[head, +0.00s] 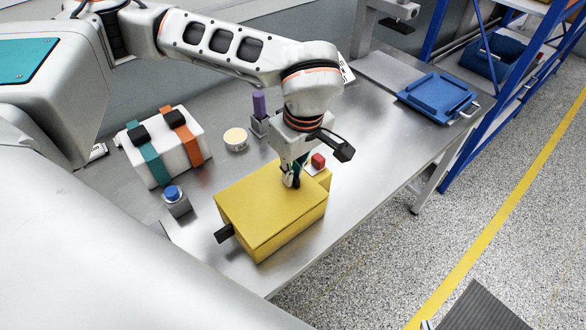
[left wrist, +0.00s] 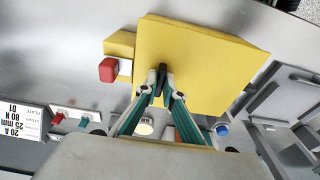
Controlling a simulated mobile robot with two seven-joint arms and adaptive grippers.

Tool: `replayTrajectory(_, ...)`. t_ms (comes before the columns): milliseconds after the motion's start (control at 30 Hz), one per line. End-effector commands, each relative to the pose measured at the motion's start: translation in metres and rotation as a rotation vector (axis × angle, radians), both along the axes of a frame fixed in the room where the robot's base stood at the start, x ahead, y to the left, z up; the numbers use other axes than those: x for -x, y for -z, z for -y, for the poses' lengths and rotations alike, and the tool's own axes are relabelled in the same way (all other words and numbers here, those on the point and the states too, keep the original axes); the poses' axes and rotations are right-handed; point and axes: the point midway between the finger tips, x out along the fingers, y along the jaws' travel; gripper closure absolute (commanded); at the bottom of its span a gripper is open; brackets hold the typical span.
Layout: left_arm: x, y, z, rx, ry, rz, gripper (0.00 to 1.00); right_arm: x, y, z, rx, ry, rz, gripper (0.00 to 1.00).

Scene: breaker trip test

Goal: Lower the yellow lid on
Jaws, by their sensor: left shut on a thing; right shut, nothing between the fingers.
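The yellow lid (head: 262,208) lies as the flat top of a yellow box (head: 292,238) near the table's front edge. I cannot tell whether a small gap is left under it. In the left wrist view the lid (left wrist: 195,62) fills the upper middle as a broad yellow plate. My left gripper (head: 291,181) points down at the lid's far edge. Its fingers (left wrist: 162,78) are closed together on that edge, over a small dark part. My right gripper is not in view.
A red button (head: 318,160) sits on a yellow block behind the box, and a dark tab (head: 223,233) sticks out at its left. A blue button (head: 172,192), a round cream-topped thing (head: 236,138) and a strapped white box (head: 165,148) stand left. A blue tray (head: 437,96) lies right.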

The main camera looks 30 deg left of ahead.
Motion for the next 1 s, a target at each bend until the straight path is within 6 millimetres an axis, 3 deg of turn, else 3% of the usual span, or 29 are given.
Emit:
replayTrajectory(400,0.000,0.005,0.000,0.000,0.000,0.001,1.00,0.002,0.006,0.000,0.001,0.000,-0.006,1.00)
replayTrajectory(433,0.000,0.005,0.000,0.000,0.000,0.001,0.87,0.002,0.006,0.000,0.001,0.000,-0.006,1.00)
replayTrajectory(500,0.000,0.005,0.000,0.000,0.000,0.001,0.73,0.002,0.006,0.000,0.001,0.000,-0.006,1.00)
replayTrajectory(833,0.000,0.004,0.000,0.000,0.000,0.001,0.73,0.002,0.005,0.001,0.002,0.000,-0.005,1.00)
replayTrajectory(1000,0.000,-0.010,0.002,0.002,0.001,0.004,0.73,0.002,0.005,0.001,0.002,0.001,-0.005,1.00)
